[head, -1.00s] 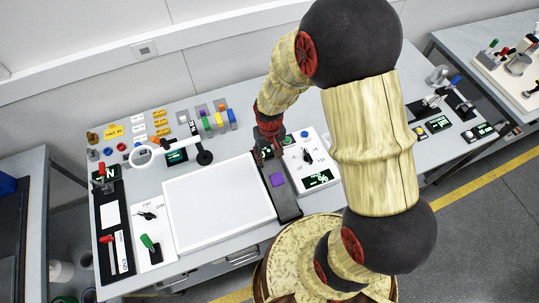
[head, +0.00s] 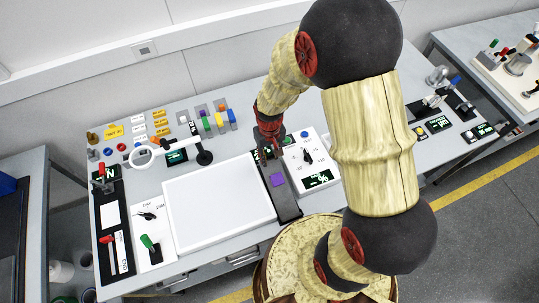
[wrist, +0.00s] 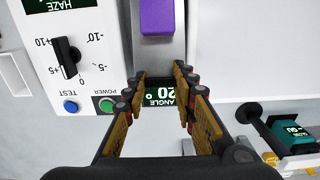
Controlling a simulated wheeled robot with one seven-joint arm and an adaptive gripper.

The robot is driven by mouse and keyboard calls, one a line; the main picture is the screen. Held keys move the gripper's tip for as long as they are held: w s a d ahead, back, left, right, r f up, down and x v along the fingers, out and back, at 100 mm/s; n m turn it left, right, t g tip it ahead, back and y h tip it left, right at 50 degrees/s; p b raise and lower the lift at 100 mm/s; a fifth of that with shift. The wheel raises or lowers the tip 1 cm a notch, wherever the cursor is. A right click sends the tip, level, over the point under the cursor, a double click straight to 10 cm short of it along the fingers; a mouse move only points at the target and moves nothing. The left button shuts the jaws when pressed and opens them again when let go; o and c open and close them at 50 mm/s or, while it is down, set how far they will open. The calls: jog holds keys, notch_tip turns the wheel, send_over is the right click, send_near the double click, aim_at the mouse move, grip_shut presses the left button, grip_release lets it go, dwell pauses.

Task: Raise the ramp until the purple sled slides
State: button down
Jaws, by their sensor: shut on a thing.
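The ramp (head: 289,205) is a dark grey strip between the white panel and the control box; its grey surface also shows in the wrist view (wrist: 160,52). The purple sled (head: 277,180) sits on it and also shows at the top of the wrist view (wrist: 157,17), apart from my fingers. My gripper (wrist: 160,76) is shut on the ramp's far end, with one finger on each side; the exact contact is hard to see. In the head view my gripper (head: 267,151) is partly hidden.
A white control box (head: 311,160) with a knob (wrist: 66,57) stands close to the ramp on the right. A large white panel (head: 220,208) lies on its left. A ring magnifier (head: 140,155) and several small coloured blocks stand farther back.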

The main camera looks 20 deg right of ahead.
jog(key=shift+r, duration=0.1)
jog(key=r+p, duration=0.1)
jog(key=s+r+p, duration=0.1)
jog(key=shift+s+r, duration=0.3)
jog(key=shift+r, duration=0.05)
jog(key=shift+s+r, duration=0.15)
jog(key=shift+s, duration=0.1)
jog(key=shift+f, duration=0.2)
jog(key=c, duration=1.6)
grip_release()
jog(key=shift+o, duration=0.7)
jog(key=shift+r, duration=0.1)
